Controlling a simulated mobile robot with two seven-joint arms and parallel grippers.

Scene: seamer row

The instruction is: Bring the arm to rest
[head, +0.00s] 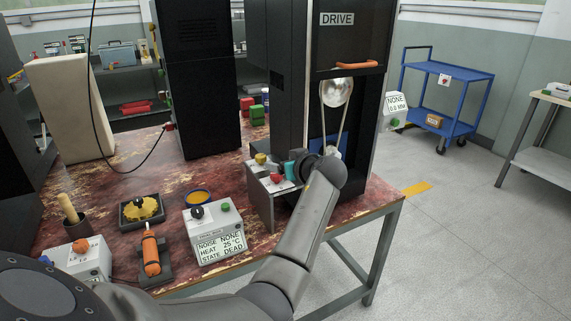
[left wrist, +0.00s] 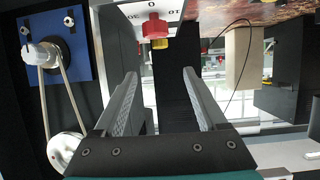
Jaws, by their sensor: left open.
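My left arm reaches from the lower left of the head view to the front of the DRIVE cabinet (head: 337,20). My left gripper (head: 289,170) is beside a small control box (head: 262,205) on the table edge; its fingers are hard to make out there. In the left wrist view, my left gripper (left wrist: 163,88) has its two fingers wide apart with nothing between them. A red knob (left wrist: 155,27) on a white labelled panel lies beyond the fingertips, with a yellow knob close by. My right gripper is not in view.
A pulley with a belt (left wrist: 45,55) is close at the left in the left wrist view. On the worn red table stand a meter box (head: 212,232) reading STATE DEAD, an orange-handled tool (head: 151,256) and a tall dark cabinet (head: 200,90). A blue cart (head: 440,70) stands on open floor.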

